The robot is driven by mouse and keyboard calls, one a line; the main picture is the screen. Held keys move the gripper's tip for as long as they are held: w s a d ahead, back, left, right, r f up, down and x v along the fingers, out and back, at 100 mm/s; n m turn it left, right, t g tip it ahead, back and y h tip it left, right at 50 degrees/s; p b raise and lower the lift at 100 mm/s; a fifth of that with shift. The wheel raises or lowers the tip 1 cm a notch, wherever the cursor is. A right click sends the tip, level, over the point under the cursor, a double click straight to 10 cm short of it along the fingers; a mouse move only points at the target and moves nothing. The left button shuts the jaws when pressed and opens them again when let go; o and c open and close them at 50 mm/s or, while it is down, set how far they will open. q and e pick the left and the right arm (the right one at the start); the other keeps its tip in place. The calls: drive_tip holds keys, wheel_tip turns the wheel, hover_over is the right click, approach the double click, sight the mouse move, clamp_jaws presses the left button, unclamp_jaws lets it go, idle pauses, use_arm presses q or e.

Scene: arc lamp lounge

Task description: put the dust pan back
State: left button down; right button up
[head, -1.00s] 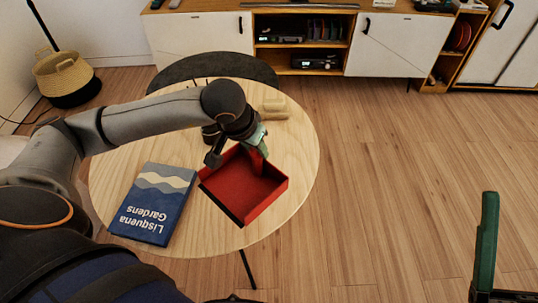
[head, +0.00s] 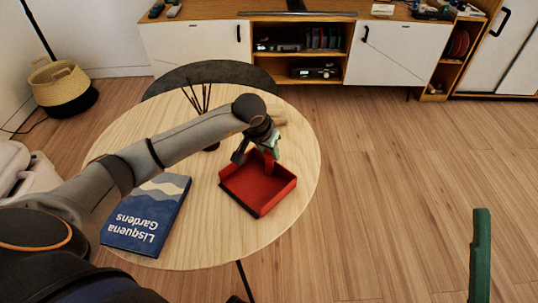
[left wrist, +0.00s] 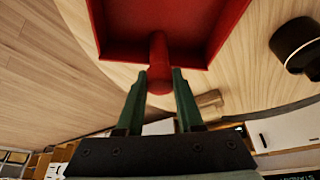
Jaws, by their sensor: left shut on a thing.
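The red dust pan (head: 250,188) is over the round wooden table (head: 285,225), to the right of the blue book. I cannot tell whether its underside touches the tabletop. My left gripper (head: 270,152) is shut on its handle. In the left wrist view the green fingers of the gripper (left wrist: 159,85) are on both sides of the round red handle, and the pan's tray (left wrist: 165,20) extends beyond them. A green finger of my right gripper (head: 480,255) shows at the lower right, over the floor, apart from the table.
A blue book (head: 147,215) lies on the table's left side. A dark vase with sticks (head: 203,100) stands behind my left arm. A pale wooden object (left wrist: 208,100) lies beyond the pan. A cabinet (head: 405,50) lines the back; floor on the right is clear.

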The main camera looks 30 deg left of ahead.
use_arm(q)
drive_tip(key=shift+f, duration=0.2)
drive_tip(key=c, duration=0.5)
unclamp_jaws()
drive_tip(key=shift+c, duration=0.2)
drive_tip(key=shift+r, duration=0.1)
